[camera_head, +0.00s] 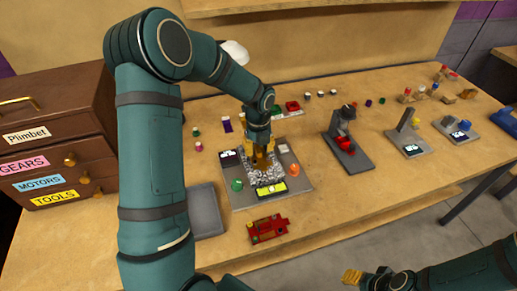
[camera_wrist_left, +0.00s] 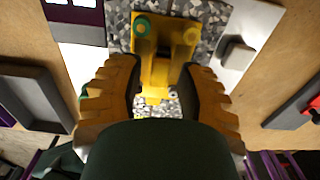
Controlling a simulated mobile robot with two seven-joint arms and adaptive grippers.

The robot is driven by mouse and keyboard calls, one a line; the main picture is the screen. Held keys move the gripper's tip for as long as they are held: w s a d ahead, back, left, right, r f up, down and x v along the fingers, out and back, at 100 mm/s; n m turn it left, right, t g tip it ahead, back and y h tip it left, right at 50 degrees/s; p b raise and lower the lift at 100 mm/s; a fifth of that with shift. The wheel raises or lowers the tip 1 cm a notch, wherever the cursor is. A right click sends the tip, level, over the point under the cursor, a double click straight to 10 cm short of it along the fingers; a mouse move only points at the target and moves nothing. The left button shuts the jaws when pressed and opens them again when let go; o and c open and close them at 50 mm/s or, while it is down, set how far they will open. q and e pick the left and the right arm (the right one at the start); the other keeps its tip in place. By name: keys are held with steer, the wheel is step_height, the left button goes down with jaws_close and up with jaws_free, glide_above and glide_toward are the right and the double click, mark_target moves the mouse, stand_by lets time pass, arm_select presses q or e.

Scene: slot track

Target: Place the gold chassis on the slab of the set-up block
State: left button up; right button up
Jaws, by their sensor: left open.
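The gold chassis (camera_wrist_left: 157,66) lies on the speckled grey slab (camera_wrist_left: 214,14) of the set-up block; in the head view the slab (camera_head: 252,180) shows around my left gripper's tips. My left gripper (camera_head: 264,152) points down over the slab. In the left wrist view its two fingers (camera_wrist_left: 160,85) stand apart, one on each side of the chassis, with gaps that look narrow. The gripper hides much of the chassis in the head view. My right gripper (camera_head: 353,277) is low at the bottom right, away from the block, too small to tell its jaws.
A red chassis (camera_head: 268,228) lies in front of the block and a grey tray (camera_head: 206,212) at its left. A green dome (camera_head: 237,185) and an orange one (camera_head: 294,169) flank the slab. A dark stand with a red part (camera_head: 346,143) is to the right.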

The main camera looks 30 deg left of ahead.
mark_target(258, 150)
arm_select(q)
step_height(258, 150, up, 12)
steer(key=p, duration=0.2)
steer(key=shift+f, duration=0.2)
stand_by(0.4)
